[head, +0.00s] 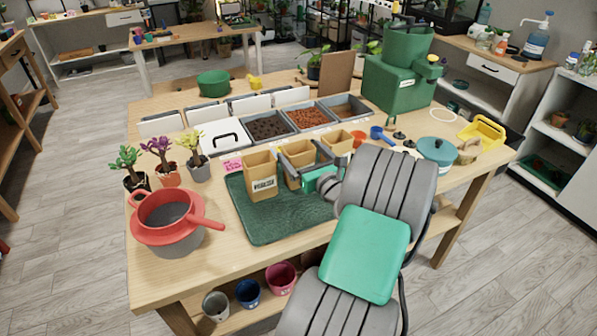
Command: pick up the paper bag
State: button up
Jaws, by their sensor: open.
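Three tan, open-topped paper bags stand upright in a row at the back of the dark green mat (270,222). The left bag (261,177) has a white label on its front. The middle bag (296,150) is partly hidden by my gripper (302,156). The right bag (339,141) stands beyond my gripper. My gripper is open, with its grey fingers at either side of the middle bag. I cannot tell whether they touch it.
A red-rimmed grey pot (172,222) stands front left, near several small potted plants (162,163). Soil bins (270,127) line the back. A green box (392,85), a teal-lidded pot (436,151) and a blue scoop (380,134) are right. The front of the mat is clear.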

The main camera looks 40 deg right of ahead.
jog(key=x, duration=0.2)
jog(key=shift+w, duration=0.3)
jog(key=shift+c, duration=0.3)
jog(key=c, duration=1.8)
jog(key=shift+o, duration=0.2)
jog(key=shift+r, duration=0.1)
